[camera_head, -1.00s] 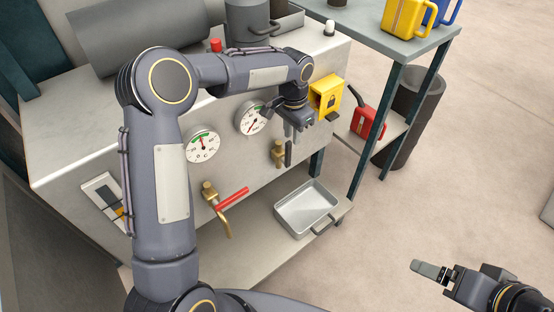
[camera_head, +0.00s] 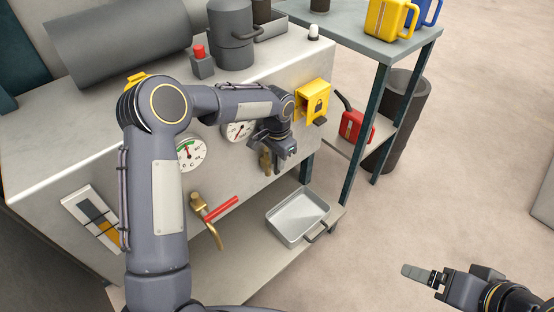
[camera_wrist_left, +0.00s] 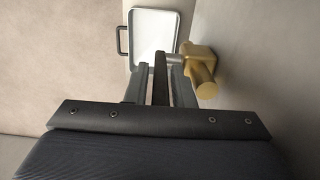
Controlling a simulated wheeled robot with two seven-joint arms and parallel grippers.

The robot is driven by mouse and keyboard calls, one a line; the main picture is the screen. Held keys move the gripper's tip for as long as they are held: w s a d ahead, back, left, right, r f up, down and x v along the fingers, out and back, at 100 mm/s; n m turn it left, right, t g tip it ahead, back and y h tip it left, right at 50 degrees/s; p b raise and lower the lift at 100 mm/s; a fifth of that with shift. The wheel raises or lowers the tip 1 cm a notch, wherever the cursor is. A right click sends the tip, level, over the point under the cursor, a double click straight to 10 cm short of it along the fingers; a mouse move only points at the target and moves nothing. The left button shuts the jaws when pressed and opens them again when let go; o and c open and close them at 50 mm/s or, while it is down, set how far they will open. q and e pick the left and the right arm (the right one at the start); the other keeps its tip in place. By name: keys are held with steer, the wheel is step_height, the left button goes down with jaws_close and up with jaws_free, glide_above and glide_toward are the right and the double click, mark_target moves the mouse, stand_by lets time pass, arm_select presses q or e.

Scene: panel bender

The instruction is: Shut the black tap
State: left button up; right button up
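The black tap has a brass body (camera_head: 266,161) on the front panel of the machine. In the head view my left gripper (camera_head: 284,152) is at the tap and hides most of its black handle. In the left wrist view the black handle (camera_wrist_left: 160,78) stands between the two fingers of my left gripper (camera_wrist_left: 160,88), with a gap on its left side. The brass body (camera_wrist_left: 204,72) is just right of the fingers. The left gripper looks open around the handle. My right gripper (camera_head: 425,274) is over the floor at lower right, with nothing visible in it.
A second tap with a red handle (camera_head: 222,209) sits left of the black one. A metal tray (camera_head: 298,216) lies on the low shelf below. A yellow lock box (camera_head: 313,101) is on the panel just above right.

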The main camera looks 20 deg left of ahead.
arm_select(q)
steer(key=shift+c, duration=0.4)
jaws_close()
arm_select(e)
steer(key=shift+r, duration=0.1)
arm_select(q)
steer(key=shift+r+p, duration=0.2)
steer(key=shift+p, duration=0.2)
steer(key=shift+w+d+f+g+y+p, duration=0.15)
steer(key=shift+w+g+y+p, duration=0.3)
steer(key=shift+p, duration=0.55)
steer(key=shift+w+d+f+g+y+p, duration=0.1)
steer(key=shift+d+g+y+p, duration=0.2)
steer(key=shift+g+p, duration=0.55)
steer(key=shift+w+d+f+g+y+p, duration=0.1)
steer(key=shift+w+g+y+p, duration=0.3)
steer(key=shift+p, duration=0.7)
arm_select(e)
step_height(320, 180, up, 7)
steer(key=shift+f, duration=0.2)
arm_select(q)
steer(key=shift+s, duration=0.1)
arm_select(e)
steer(key=shift+c, duration=0.2)
